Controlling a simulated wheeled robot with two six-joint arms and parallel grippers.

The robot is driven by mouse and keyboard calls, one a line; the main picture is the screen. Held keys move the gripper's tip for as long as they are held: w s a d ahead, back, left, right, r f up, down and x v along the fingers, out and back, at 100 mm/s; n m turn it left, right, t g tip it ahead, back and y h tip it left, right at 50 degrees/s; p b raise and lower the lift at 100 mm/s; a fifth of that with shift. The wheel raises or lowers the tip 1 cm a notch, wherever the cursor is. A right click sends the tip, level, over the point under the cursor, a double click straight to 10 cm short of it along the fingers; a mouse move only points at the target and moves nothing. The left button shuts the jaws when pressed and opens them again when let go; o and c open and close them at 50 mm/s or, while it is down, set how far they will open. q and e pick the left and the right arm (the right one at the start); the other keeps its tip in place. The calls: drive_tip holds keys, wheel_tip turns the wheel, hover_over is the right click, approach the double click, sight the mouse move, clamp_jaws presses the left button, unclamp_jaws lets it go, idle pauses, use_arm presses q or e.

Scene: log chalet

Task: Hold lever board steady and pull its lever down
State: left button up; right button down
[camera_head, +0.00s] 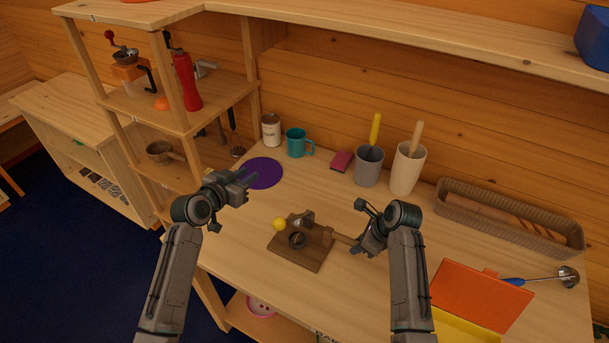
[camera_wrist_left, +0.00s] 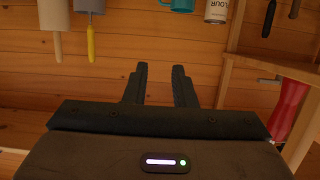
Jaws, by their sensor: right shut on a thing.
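The lever board (camera_head: 309,260) is a brown wooden block on the worktable. It has a dark round part on top, a lever with a yellow ball knob (camera_head: 279,224) at its left end, and a wooden handle (camera_head: 342,238) sticking out to the right. My right gripper (camera_head: 356,243) is shut on this handle. My left gripper (camera_head: 249,181) is up and to the left of the yellow knob, apart from it. In the left wrist view its two fingers (camera_wrist_left: 160,69) stand apart with nothing between them.
A purple disc (camera_head: 264,173), a teal mug (camera_head: 297,143) and a flour tin (camera_head: 271,130) stand behind. Grey (camera_head: 369,169) and cream (camera_head: 407,171) containers stand at the back. An orange lidded box (camera_head: 480,294) and ladle (camera_head: 566,277) are at right. A shelf (camera_head: 190,115) rises at left.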

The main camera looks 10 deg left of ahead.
use_arm(q)
drive_tip(key=shift+m+t+h, duration=0.5)
drive_tip(key=shift+t+h, duration=0.1)
drive_tip(key=shift+h, duration=0.1)
drive_tip(key=s+d, duration=0.1)
drive_tip(key=s, duration=0.2)
drive_tip(key=s+d, duration=0.2)
drive_tip(key=s, duration=0.2)
drive_tip(key=s+d, duration=0.2)
drive_tip(key=s, duration=0.1)
drive_tip(key=shift+s+d+r, duration=0.1)
drive_tip(key=shift+s+r, duration=0.2)
drive_tip(key=shift+s, duration=0.1)
clamp_jaws()
drive_tip(key=s+d+r+t, duration=0.15)
drive_tip(key=s+r, duration=0.25)
drive_tip(key=s, duration=0.7)
hover_over(276, 226)
drive_tip(key=w+d, duration=0.1)
drive_tip(key=shift+w+d+f, duration=0.1)
drive_tip(key=shift+w, duration=0.1)
drive_tip(key=f, duration=0.1)
drive_tip(key=s+f, duration=0.1)
drive_tip(key=shift+a+f+m, duration=0.3)
drive_tip(key=shift+a+f, duration=0.05)
drive_tip(key=shift+s+a+f, duration=0.2)
drive_tip(key=shift+a+f, duration=0.05)
drive_tip(key=shift+f, duration=0.3)
